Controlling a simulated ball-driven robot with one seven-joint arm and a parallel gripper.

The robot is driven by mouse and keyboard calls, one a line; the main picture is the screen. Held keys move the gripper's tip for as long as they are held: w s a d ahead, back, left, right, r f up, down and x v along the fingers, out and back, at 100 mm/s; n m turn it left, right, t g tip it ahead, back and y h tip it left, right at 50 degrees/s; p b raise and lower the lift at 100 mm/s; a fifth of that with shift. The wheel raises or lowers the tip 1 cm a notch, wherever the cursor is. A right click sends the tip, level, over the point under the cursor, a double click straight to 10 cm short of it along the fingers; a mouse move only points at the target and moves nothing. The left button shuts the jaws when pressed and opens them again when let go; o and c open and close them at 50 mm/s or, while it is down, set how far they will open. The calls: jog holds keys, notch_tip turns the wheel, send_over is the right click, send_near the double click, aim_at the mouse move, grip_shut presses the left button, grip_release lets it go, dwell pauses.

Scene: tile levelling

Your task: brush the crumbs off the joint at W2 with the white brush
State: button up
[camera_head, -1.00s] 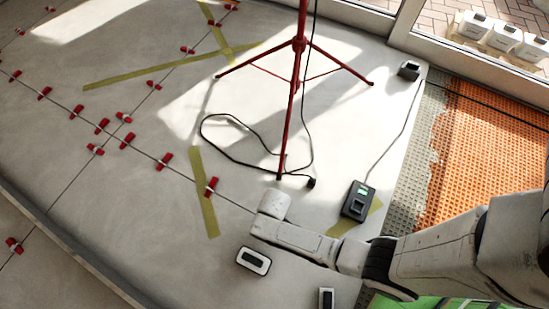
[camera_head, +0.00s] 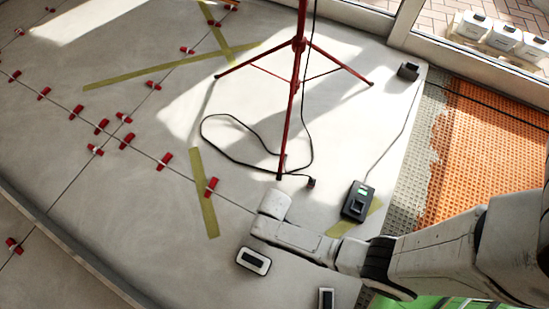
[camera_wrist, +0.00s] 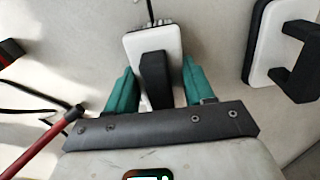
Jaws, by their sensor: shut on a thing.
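In the wrist view my gripper (camera_wrist: 157,76) has its teal fingers on either side of a black handle, shut on the white block that carries it, which I take to be the white brush (camera_wrist: 172,43). Short dark bristle-like marks show at its far edge, and a thin dark line on the floor runs up from there. In the head view my arm ends over the tile joint right of a tape strip; the fingers and brush are hidden there. No label W2 can be read and no crumbs can be made out.
A white block with a black handle (camera_wrist: 262,45) lies to the right. The head view shows two such blocks (camera_head: 253,261) (camera_head: 327,299). A red tripod (camera_head: 293,100), loose cable (camera_head: 245,160), dark device (camera_head: 358,201) and red clips (camera_head: 212,187) are around.

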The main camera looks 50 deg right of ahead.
jog(key=shift+f+b, duration=0.35)
jog(key=shift+f, duration=0.1)
dwell(0.5)
jog(key=shift+s+d+p, duration=0.2)
jog(key=shift+s+p, duration=0.25)
jog(key=shift+s, duration=0.55)
jog(key=shift+s, duration=0.1)
jog(key=shift+s+d+r+p, duration=0.1)
jog(key=shift+s+d+p, duration=0.1)
jog(key=shift+s+p, duration=0.45)
jog(key=shift+s, duration=0.25)
jog(key=shift+s, duration=0.1)
